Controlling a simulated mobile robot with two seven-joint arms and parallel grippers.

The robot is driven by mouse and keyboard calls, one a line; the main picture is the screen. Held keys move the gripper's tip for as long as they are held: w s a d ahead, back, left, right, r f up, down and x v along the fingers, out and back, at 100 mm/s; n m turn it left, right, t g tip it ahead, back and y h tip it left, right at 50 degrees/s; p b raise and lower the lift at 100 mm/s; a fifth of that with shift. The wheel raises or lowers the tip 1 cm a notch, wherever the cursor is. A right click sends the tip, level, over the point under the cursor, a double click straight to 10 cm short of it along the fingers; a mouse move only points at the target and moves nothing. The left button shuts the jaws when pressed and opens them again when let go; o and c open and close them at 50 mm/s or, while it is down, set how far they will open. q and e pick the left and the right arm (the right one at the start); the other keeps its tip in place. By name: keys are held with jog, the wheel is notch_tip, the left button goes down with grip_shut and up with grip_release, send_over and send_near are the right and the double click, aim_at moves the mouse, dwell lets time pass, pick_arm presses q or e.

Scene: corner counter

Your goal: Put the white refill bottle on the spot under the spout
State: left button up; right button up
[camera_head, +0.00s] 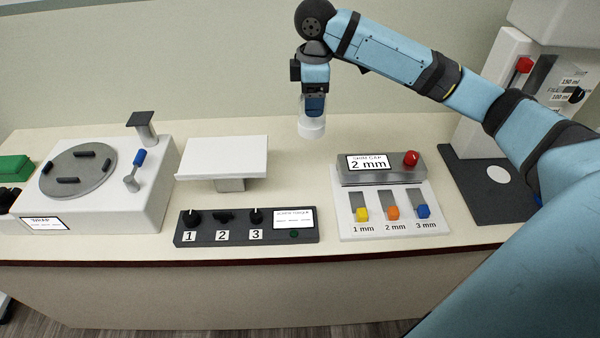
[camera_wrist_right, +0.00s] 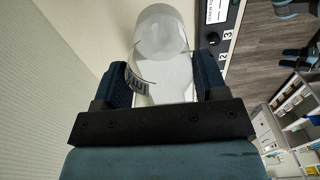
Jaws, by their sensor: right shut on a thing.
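The white refill bottle (camera_head: 311,128) hangs below my right gripper (camera_head: 314,104) near the back of the counter, right of the white platform. It seems to be held above the counter top. In the right wrist view the bottle (camera_wrist_right: 163,45) sits between the two fingers of the right gripper (camera_wrist_right: 168,85), which is shut on it. A pale round spot (camera_head: 498,175) lies on the dark base plate (camera_head: 465,170) of the filling machine (camera_head: 495,85) at the right. The spout is not clearly seen; my right arm covers part of the machine. My left gripper is not in view.
Between bottle and spot stands the gap panel (camera_head: 380,178) with a red knob and coloured sliders. A white raised platform (camera_head: 222,155) and a dark knob box (camera_head: 245,238) are left of it. A wrap turntable unit (camera_head: 150,200) stands further left.

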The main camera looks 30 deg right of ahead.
notch_tip(320, 180, down, 20)
jog(key=shift+r, duration=0.1)
dwell(0.4)
jog(key=shift+p, duration=0.35)
jog(key=o, duration=1)
jog(key=shift+c, duration=0.2)
